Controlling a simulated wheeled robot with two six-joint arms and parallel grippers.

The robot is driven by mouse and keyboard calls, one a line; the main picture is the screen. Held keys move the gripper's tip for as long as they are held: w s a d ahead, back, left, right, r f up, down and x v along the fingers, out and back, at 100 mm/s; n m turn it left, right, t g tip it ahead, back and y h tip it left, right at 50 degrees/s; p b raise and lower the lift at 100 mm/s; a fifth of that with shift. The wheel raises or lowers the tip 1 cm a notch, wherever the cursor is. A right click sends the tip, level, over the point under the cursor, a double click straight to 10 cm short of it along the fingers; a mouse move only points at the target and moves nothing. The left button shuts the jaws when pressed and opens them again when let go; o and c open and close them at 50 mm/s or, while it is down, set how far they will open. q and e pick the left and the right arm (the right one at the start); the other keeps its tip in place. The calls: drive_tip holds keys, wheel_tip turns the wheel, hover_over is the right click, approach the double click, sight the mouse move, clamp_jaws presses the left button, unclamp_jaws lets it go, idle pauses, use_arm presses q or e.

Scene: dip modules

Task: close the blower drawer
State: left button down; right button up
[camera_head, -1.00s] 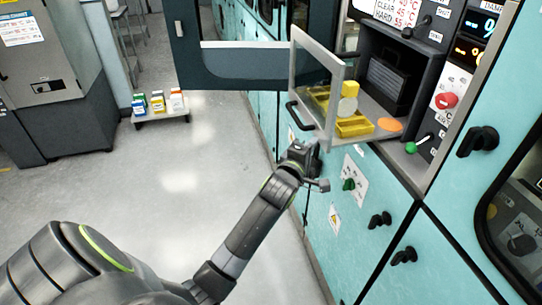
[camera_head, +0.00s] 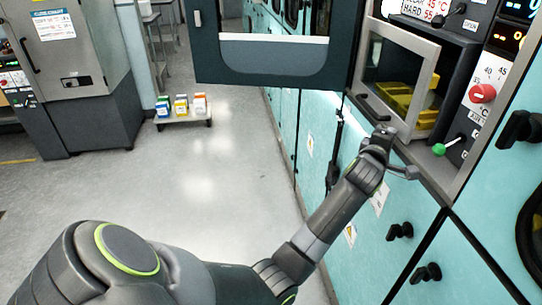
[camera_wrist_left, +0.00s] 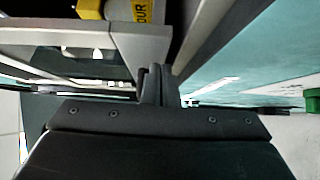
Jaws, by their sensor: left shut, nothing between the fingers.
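The blower drawer's framed, clear front (camera_head: 425,90) stands a little out from the dark opening at the upper right of the head view. Its dark handle (camera_head: 376,109) is near the lower left of the frame. Yellow trays (camera_head: 398,100) show through the clear panel. My left gripper (camera_head: 383,138) is shut and empty, close against the lower edge of the front; I cannot tell exact contact. In the left wrist view the shut fingers (camera_wrist_left: 157,84) are beside the pale drawer frame (camera_wrist_left: 85,40). My right gripper is out of view.
A dark windowed door (camera_head: 268,73) stands open left of the drawer. A green-tipped lever (camera_head: 439,149) and red knob (camera_head: 483,93) are to the right. Black latches (camera_head: 400,231) project below.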

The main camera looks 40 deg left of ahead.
use_arm(q)
drive_tip(key=shift+w+d+b, duration=0.35)
drive_tip(key=shift+w+d, duration=0.15)
drive_tip(key=shift+w, duration=0.15)
drive_tip(key=shift+s+a, duration=0.1)
